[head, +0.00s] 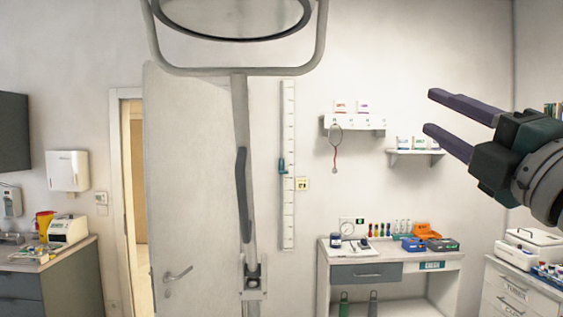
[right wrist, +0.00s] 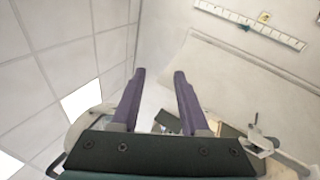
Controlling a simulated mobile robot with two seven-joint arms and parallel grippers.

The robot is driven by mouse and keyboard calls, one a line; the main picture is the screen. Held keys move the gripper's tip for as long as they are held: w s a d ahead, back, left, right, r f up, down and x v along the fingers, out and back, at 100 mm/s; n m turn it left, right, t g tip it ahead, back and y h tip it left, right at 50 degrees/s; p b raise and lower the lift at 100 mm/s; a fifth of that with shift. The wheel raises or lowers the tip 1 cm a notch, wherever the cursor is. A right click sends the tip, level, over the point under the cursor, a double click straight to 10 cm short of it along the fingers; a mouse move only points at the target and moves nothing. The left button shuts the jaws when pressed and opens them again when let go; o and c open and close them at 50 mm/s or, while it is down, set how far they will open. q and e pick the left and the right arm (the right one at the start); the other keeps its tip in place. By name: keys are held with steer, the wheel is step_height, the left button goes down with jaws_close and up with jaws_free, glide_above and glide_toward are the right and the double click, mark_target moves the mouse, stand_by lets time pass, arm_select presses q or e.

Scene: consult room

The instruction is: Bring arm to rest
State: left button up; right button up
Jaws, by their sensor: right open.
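My right gripper (head: 430,112) is raised in the upper right of the head view, its two purple fingers pointing left. The fingers are apart with nothing between them. In the right wrist view the gripper (right wrist: 158,75) also shows open and empty, with the ceiling and white wall behind it. My left gripper is not in view.
An examination lamp (head: 243,70) on a pole hangs at the upper centre. A small desk (head: 410,257) with bottles and boxes stands below the wall shelves (head: 415,152). A drawer cabinet (head: 520,297) stands at the right. A door (head: 190,200) is at the left.

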steer(key=s+d+f+m+g+h+p, duration=0.1)
steer(key=s+f+m+g+h, duration=0.25)
steer(key=f+m, duration=0.5)
steer(key=s+d+f+m+g+h, duration=0.1)
steer(key=s+f+m+g+h, duration=0.3)
steer(key=f, duration=0.7)
steer(key=s+a+f+m+g, duration=0.1)
steer(key=s+f+m+g, duration=0.2)
steer(key=s, duration=0.5)
steer(key=s+a+f+m+g+y, duration=0.1)
steer(key=s+f+m+g, duration=0.2)
steer(key=s, duration=0.5)
steer(key=s+a+f+m+g+y+p, duration=0.1)
steer(key=s+f+m+g, duration=0.2)
steer(key=s+f+g, duration=0.2)
steer(key=s, duration=0.2)
steer(key=shift+s+a, duration=0.2)
steer(key=shift+s, duration=0.2)
